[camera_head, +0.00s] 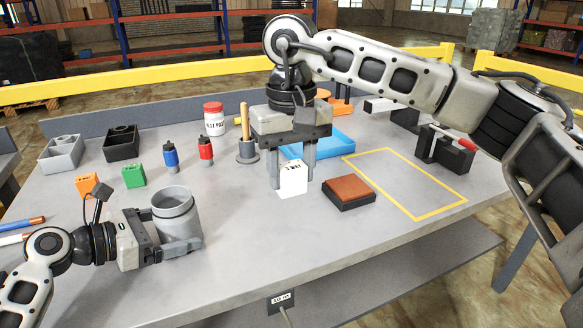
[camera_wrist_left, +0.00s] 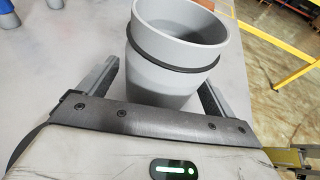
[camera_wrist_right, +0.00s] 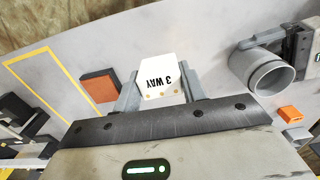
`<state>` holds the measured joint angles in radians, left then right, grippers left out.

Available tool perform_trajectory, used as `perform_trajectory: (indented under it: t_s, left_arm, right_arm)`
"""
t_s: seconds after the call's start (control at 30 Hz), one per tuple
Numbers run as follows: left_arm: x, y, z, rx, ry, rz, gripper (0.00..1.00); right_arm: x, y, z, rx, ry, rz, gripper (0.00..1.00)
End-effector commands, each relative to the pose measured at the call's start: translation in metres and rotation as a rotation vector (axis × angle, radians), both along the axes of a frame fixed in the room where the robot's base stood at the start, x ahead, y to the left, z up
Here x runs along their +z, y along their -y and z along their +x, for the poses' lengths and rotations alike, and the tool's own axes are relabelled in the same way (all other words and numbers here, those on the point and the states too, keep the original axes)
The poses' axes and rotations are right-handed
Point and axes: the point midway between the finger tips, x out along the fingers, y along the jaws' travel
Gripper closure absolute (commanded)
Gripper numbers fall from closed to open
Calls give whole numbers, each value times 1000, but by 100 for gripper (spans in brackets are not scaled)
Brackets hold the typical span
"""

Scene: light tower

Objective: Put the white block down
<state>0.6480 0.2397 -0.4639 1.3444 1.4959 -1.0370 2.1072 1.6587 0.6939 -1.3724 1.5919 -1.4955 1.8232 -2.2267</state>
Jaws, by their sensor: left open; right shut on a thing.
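The white block (camera_head: 293,179), printed "3 WAY", is between the fingers of my right gripper (camera_head: 292,172) in the head view. It also shows in the right wrist view (camera_wrist_right: 160,79), with a finger on each side. My right gripper is shut on it, at or just above the table, near the middle; I cannot tell whether it touches the top. My left gripper (camera_head: 180,247) is open, with its fingers around a grey cup (camera_head: 174,212). The cup stands between those fingers in the left wrist view (camera_wrist_left: 178,60).
A brown-topped black block (camera_head: 348,191) lies just right of the white block, beside a yellow taped rectangle (camera_head: 440,210) that is empty. A blue tray (camera_head: 325,146) lies behind. Orange (camera_head: 87,184) and green (camera_head: 134,175) blocks stand at left. The front middle is clear.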

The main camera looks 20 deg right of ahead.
Motion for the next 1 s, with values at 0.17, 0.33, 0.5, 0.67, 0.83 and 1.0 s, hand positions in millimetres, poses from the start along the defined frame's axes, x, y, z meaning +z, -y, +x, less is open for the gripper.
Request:
perform_trajectory:
  t_s: [0.17,0.33,0.5,0.67,0.83,1.0]
  left_arm:
    - [0,0,0,1,1,0,9]
    - [0,0,0,1,1,0,40]
    - [0,0,0,1,0,0,43]
    - [0,0,0,1,0,1,43]
    - [0,0,0,1,0,1,43]
    - [0,0,0,1,0,0,43]
  right_arm:
    - [0,0,0,0,0,0,85]
    - [0,0,0,0,1,0,85]
    - [0,0,0,0,1,0,85]
    - [0,0,0,0,1,0,85]
    - [6,-10,12,-3,2,4,85]
    - [24,-44,44,-16,2,13,85]
